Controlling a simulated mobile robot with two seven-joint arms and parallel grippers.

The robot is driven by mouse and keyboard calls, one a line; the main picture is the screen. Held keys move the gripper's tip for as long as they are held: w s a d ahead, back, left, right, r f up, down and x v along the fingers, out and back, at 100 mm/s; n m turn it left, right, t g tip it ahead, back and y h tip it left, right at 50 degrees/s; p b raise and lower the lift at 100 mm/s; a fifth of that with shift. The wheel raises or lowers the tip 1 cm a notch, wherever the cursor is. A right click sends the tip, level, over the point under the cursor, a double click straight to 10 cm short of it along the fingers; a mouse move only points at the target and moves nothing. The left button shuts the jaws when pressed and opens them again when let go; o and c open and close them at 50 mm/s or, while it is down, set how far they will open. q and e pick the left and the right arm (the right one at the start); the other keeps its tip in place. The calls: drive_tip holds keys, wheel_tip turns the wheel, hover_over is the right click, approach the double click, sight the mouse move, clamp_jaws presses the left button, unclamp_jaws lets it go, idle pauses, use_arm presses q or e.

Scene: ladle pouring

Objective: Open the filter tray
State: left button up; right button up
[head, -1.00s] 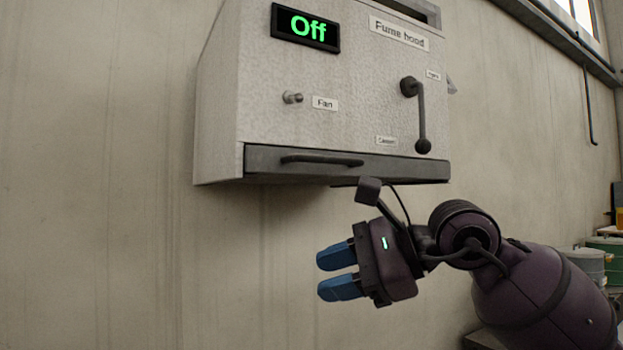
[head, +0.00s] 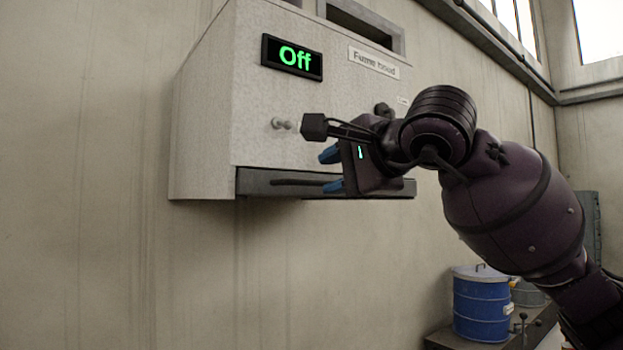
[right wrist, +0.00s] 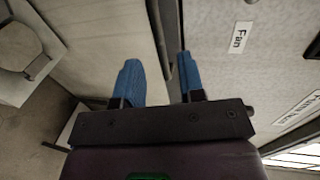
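The filter tray (head: 255,175) is the dark grey drawer strip along the bottom of the fume hood (head: 205,125); it looks closed. Its dark bar handle (head: 295,182) runs along the front, its right end beside my gripper. My right gripper (head: 331,170) has blue fingers spread apart, one above and one below the handle's level. In the right wrist view, the open fingers (right wrist: 159,85) stand either side of a thin dark bar, which looks like the handle (right wrist: 154,25); contact cannot be told. My left gripper is not in view.
The fan knob (head: 282,123) sticks out left of my gripper. A lever's pivot (head: 384,109) shows behind my wrist; the rest is hidden. A "Off" display (head: 292,58) is above. A blue drum (head: 482,305) stands at lower right. The space below the hood is clear.

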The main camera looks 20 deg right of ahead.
sight(314, 182)
drive_tip(key=shift+p+x, duration=0.5)
drive_tip(key=shift+x, duration=2.45)
clamp_jaws()
